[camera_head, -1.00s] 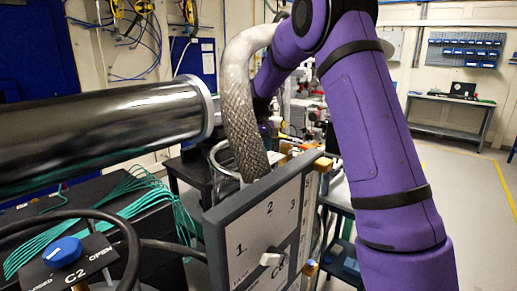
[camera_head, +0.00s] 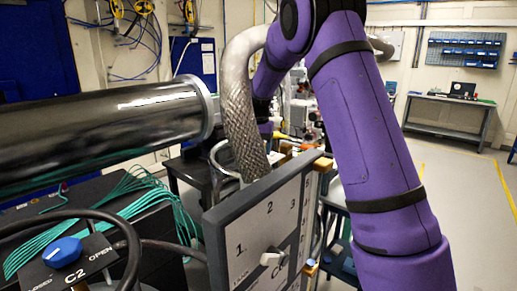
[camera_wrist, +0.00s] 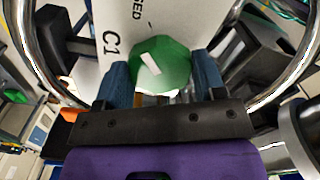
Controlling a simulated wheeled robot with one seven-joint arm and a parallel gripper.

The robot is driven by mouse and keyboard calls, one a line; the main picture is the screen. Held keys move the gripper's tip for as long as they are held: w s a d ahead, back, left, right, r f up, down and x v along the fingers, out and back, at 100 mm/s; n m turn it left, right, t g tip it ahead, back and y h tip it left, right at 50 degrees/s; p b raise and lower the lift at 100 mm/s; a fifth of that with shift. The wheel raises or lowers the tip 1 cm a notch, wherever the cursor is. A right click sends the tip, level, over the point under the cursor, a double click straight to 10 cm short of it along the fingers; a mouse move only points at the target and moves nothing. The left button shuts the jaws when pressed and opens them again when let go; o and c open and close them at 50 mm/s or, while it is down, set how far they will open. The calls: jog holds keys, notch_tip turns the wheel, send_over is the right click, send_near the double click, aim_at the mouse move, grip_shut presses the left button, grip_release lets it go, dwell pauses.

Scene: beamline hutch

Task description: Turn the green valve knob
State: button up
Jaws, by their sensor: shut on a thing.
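The green valve knob (camera_wrist: 172,72) shows in the wrist view. It has a white mark on its face, which is slanted. It sits on a white panel (camera_wrist: 118,24) lettered "C1", with part of a word ending in "ED" beside it. My gripper (camera_wrist: 163,82) has its blue fingers on either side of the knob and is shut on it. In the head view, my purple arm reaches away behind the equipment, and the green knob and my gripper are hidden there.
A blue knob (camera_head: 63,251) on a plate marked "C2" is at the lower left. A framed panel (camera_head: 257,225) numbered 1 to 3 with a light selector knob (camera_head: 272,259) stands beside my arm. A braided hose (camera_head: 243,125) and a shiny pipe (camera_head: 100,128) crowd the left.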

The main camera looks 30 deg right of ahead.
aim_at(259, 149)
jog(key=shift+m, duration=0.8)
jog(key=o, duration=0.9)
jog(key=shift+r, duration=0.1)
notch_tip(259, 149, up, 11)
jog(key=shift+f, duration=0.2)
